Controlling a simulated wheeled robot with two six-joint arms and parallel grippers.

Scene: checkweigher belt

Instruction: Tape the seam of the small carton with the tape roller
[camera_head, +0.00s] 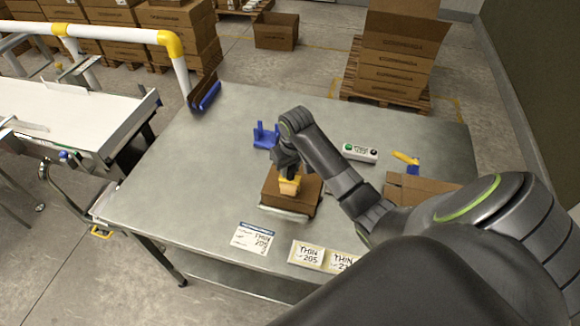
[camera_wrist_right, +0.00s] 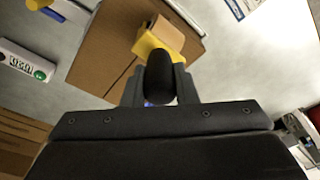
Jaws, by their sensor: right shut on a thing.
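The tape roller (camera_head: 289,186) has a yellow body and sits over the carton's top. My right gripper (camera_head: 288,168) is above the carton and shut on the roller's handle. In the right wrist view, the gripper (camera_wrist_right: 159,88) grips the black handle, and the yellow tape roller (camera_wrist_right: 152,42) with its brown tape reaches over the carton (camera_wrist_right: 100,50). I cannot tell whether the roller touches the carton. My left gripper is out of view.
A blue stand (camera_head: 265,136) is behind the carton. A white button box (camera_head: 360,152) and a yellow-and-blue tool (camera_head: 407,160) lie to the right, near a brown cardboard piece (camera_head: 420,190). Labels (camera_head: 253,238) lie in front. The table's left part is clear.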

